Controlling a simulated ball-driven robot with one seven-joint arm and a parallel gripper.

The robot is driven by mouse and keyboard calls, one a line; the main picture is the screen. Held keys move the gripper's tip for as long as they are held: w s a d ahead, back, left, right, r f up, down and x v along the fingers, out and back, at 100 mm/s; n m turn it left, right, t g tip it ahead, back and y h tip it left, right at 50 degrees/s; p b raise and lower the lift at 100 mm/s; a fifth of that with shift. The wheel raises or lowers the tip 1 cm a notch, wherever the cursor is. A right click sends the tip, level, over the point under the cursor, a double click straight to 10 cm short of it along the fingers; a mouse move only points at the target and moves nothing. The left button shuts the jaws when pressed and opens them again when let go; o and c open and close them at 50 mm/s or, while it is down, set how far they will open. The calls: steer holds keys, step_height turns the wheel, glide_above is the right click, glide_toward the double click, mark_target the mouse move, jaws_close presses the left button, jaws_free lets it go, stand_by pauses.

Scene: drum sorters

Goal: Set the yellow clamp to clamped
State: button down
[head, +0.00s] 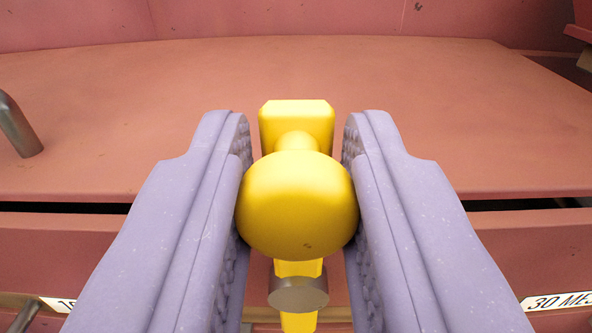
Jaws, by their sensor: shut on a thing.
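The yellow clamp (297,120) is in the middle of the head view, in front of a reddish panel. Its round yellow knob (297,205) faces me, with a squared yellow block behind it. A grey metal pin end (298,294) and a yellow lower part show below the knob. My gripper (297,185) has its two pale purple fingers on either side of the knob, shut on it. The knob hides much of the clamp's middle, so I cannot tell its setting.
A reddish flat panel (420,110) spans the view, with a dark gap (510,204) along its front edge. A grey metal post (20,127) stands at the left. Partly cut-off white labels (562,301) sit at the lower corners.

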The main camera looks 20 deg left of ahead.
steer(key=c, duration=0.9)
jaws_free()
steer(key=shift+d, duration=0.1)
steer(key=shift+s, duration=0.15)
steer(key=v, duration=0.7)
steer(key=shift+s, duration=0.25)
steer(key=shift+d, duration=0.1)
